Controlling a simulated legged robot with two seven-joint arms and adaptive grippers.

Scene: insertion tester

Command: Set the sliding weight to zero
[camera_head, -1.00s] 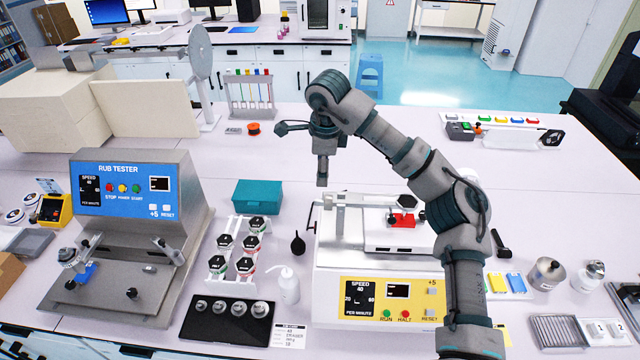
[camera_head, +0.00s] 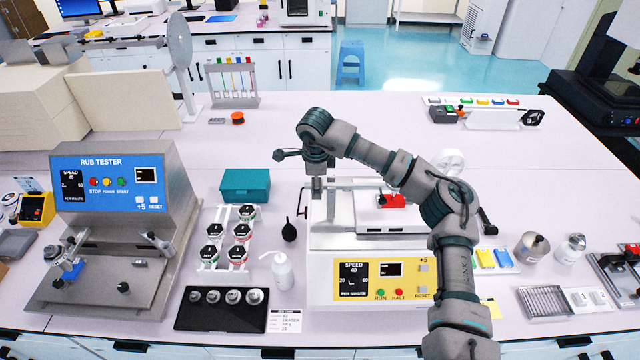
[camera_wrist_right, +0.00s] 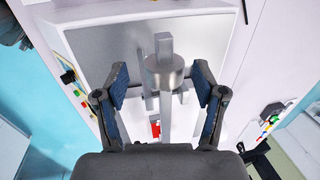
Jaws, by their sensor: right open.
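The sliding weight (camera_wrist_right: 165,72) is a grey metal cylinder with a square tab on a straight metal beam (camera_wrist_right: 165,118), seen in the right wrist view. My right gripper (camera_wrist_right: 160,82) is open, with one blue-padded finger on each side of the weight and visible gaps between. In the head view my right gripper (camera_head: 317,186) points down at the left end of the beam (camera_head: 350,186) on the tester with the yellow panel (camera_head: 383,281). It largely hides the weight there. Scale marks on the beam are too small to read. My left gripper is not in view.
A red block (camera_head: 396,201) sits on the tester's bed under the beam. A black bulb (camera_head: 289,231), a white bottle (camera_head: 281,272) and a rack of cups (camera_head: 227,240) stand to its left, near the Rub Tester (camera_head: 112,215).

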